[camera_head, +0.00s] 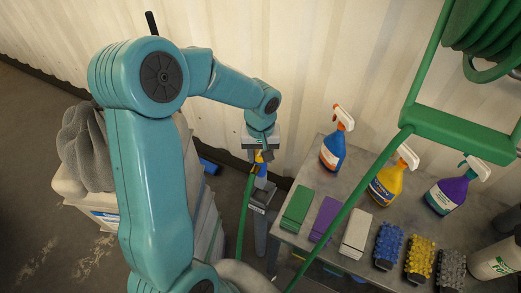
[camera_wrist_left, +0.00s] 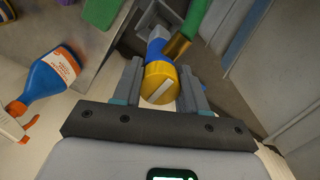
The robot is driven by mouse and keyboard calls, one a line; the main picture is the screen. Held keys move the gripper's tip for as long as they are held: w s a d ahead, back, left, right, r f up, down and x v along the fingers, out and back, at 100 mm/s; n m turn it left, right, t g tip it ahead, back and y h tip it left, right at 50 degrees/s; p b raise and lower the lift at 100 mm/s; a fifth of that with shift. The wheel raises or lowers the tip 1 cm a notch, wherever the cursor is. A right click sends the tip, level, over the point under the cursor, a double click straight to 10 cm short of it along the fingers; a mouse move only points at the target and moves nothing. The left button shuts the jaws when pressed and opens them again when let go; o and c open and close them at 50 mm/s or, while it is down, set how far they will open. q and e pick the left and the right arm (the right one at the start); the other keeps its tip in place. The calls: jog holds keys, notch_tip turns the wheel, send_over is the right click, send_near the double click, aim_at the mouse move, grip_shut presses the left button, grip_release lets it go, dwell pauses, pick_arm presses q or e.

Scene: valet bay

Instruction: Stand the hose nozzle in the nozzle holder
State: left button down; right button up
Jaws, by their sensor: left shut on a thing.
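The hose nozzle (camera_head: 260,168) is small, blue and yellow, and hangs below my left gripper (camera_head: 261,153) in the head view. In the left wrist view the nozzle (camera_wrist_left: 160,83) shows its round yellow end with a pale bar, and a blue body beyond. My left gripper (camera_wrist_left: 160,72) is shut on it, one finger on each side. A brass fitting (camera_wrist_left: 178,46) and green hose (camera_wrist_left: 193,20) come off the nozzle. The grey nozzle holder (camera_head: 261,194) stands just below the nozzle; its frame (camera_wrist_left: 158,16) shows beyond the blue body. Whether they touch is unclear. My right gripper is out of view.
A green hose reel frame (camera_head: 455,133) stands in front. A pale wall (camera_head: 300,60) is close behind. A pale cart (camera_head: 75,187) stands left.

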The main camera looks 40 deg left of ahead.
pick_arm(q)
jog(key=shift+d+f, duration=0.15)
jog(key=shift+f, duration=0.55)
jog(key=shift+d+f+b, duration=0.1)
jog(key=shift+f+b, duration=0.05)
jog(key=shift+b, duration=0.2)
jog(key=shift+s+a+f, duration=0.1)
jog(key=shift+s+a, duration=0.1)
jog(key=shift+w, duration=0.1)
jog(key=shift+w+d, duration=0.1)
jog(key=shift+w, duration=0.05)
jog(key=shift+s, duration=0.2)
jog(key=shift+w, duration=0.1)
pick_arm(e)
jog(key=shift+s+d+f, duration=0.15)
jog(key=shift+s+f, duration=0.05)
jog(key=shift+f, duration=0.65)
